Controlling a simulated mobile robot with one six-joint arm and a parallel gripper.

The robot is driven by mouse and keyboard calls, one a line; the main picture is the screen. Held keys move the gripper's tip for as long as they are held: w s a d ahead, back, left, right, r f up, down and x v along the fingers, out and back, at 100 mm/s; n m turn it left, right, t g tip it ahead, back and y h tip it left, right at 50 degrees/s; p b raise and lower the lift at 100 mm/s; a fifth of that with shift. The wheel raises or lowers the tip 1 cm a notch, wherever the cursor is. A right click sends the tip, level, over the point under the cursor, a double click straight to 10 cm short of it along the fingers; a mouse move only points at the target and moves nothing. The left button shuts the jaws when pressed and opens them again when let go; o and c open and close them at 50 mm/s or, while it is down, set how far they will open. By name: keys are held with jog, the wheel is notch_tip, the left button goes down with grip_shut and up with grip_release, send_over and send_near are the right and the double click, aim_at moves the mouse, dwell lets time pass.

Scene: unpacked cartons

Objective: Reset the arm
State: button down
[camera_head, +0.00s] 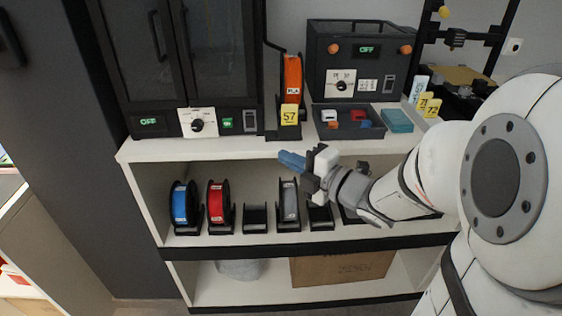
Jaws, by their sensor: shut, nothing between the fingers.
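My arm (423,167) reaches in from the right side of the head view, white with grey joints. My gripper (291,160) is at its end, in front of the shelf unit just below the level of its top board. Its blue fingers are together and point left. Nothing shows between them. The gripper looks apart from the shelf and the things on it, though the exact gap in depth cannot be told.
An orange spool (292,77) on a holder and a dark tray (347,121) stand on the white top board (219,145). A blue spool (180,204), a red spool (219,203) and a grey spool (289,203) stand on the shelf below. A cardboard box (342,268) is at the bottom.

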jog(key=shift+s+d, duration=0.15)
jog(key=shift+s, duration=0.05)
dwell(0.3)
jog(key=d+r+m+g+h+p, duration=0.1)
jog(key=d+r+m+h+p, duration=0.6)
jog(key=d+m+h+p, duration=0.65)
jog(key=s+a+r+m+g+p, duration=0.1)
jog(key=s+a+m+g+p, duration=0.1)
jog(key=s+m+g, duration=0.2)
jog(key=s+a+r+m+g+y+p, duration=0.1)
jog(key=s+a+r+m+g+p, duration=0.1)
jog(key=s+m+g, duration=0.3)
jog(key=s+a+m, duration=0.1)
jog(key=s+m, duration=0.2)
jog(key=s, duration=0.4)
jog(key=shift+s+a+m+p, duration=0.15)
jog(key=shift+a+m+p, duration=0.1)
jog(key=shift+m+p, duration=0.1)
